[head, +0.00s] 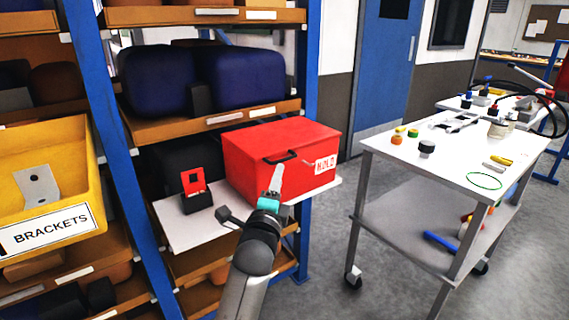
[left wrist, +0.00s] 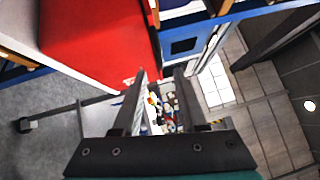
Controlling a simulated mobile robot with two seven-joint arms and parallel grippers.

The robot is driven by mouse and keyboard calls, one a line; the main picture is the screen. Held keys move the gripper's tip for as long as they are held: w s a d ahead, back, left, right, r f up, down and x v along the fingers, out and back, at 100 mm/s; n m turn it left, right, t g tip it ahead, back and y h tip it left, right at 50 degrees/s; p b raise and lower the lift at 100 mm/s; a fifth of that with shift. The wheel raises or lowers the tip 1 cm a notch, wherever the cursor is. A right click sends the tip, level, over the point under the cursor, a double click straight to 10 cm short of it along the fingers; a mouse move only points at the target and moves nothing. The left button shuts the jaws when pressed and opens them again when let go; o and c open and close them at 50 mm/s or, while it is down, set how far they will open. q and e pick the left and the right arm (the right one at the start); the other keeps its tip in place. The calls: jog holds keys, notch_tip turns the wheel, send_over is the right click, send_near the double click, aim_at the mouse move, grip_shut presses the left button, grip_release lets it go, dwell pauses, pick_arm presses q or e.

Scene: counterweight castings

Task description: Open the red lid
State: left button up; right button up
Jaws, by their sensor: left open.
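A red box (head: 285,165) stands on a white shelf board, with its red lid (head: 280,138) down on top. A black handle (head: 281,157) sits at the front of the lid, and a white label (head: 325,164) is on the box. My left gripper (head: 277,178) is in front of the box, just below the handle in the picture; I cannot tell if it touches. In the left wrist view its two fingers (left wrist: 161,95) are apart with nothing between them. The red box (left wrist: 95,40) fills the upper left there. My right gripper is not in view.
A small red and black device (head: 195,190) stands left of the box on the white board (head: 180,226). Blue rack posts (head: 128,150) flank the shelves. A yellow brackets bin (head: 70,165) is at left. A white cart (head: 455,155) with small items stands right, with floor between.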

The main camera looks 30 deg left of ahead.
aim_at(283, 161)
pick_arm(q)
jog(key=shift+b+x, duration=1.1)
jog(key=shift+x, duration=3.15)
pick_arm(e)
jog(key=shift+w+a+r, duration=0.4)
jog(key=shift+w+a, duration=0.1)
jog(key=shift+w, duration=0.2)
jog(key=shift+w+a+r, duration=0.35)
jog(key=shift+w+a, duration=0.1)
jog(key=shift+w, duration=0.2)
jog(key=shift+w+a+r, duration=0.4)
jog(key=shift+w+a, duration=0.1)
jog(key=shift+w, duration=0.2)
pick_arm(q)
jog(key=shift+c, duration=0.4)
grip_shut()
